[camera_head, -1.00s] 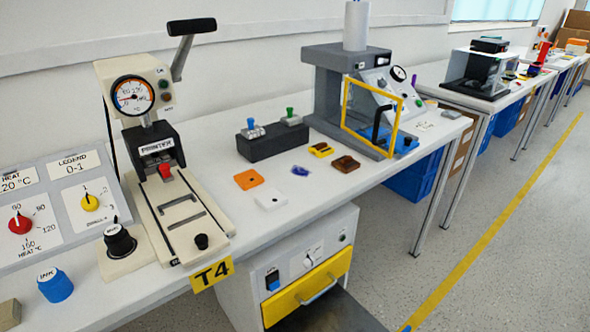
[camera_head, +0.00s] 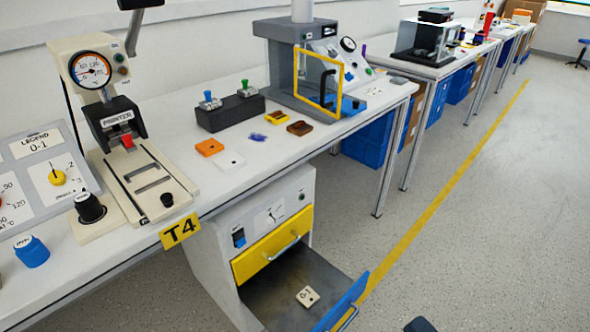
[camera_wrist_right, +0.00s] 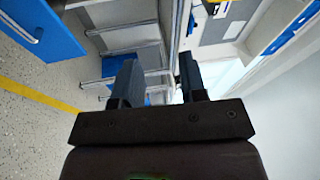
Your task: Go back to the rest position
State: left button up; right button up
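The rotary switch with a yellow knob (camera_head: 57,178) is on the sloped grey panel (camera_head: 38,215) at the left of the head view, under a "LEGEND 0-1" label. My right gripper (camera_head: 420,325) shows only as a small dark piece at the bottom edge, away from the bench. In the right wrist view my right gripper (camera_wrist_right: 158,82) has its two dark fingers apart with nothing between them. My left gripper is not in view.
The white bench (camera_head: 290,150) carries a printer press (camera_head: 130,150) and a yellow-framed machine (camera_head: 300,75). Below it, an open blue-fronted drawer (camera_head: 345,300) juts out, holding a "0-1" tile (camera_head: 307,296). The floor (camera_head: 480,220) at the right is clear.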

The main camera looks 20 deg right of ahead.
jog(key=s+a+r+n+g+h, duration=0.15)
jog(key=s+n+g, duration=0.4)
jog(key=n, duration=0.55)
jog(key=s+a+r+n+g, duration=0.25)
jog(key=s+n+g, duration=0.35)
jog(key=n, duration=0.6)
jog(key=shift+a+f+m+t+h, duration=0.55)
jog(key=shift+a+m+t, duration=0.4)
jog(key=shift+a+m, duration=1.95)
pick_arm(q)
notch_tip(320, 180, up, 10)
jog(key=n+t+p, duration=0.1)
jog(key=p, duration=1.3)
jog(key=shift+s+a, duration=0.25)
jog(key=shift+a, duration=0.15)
pick_arm(e)
notch_tip(320, 180, up, 10)
jog(key=m+t, duration=0.1)
jog(key=shift+r, duration=0.15)
jog(key=shift+d, duration=0.15)
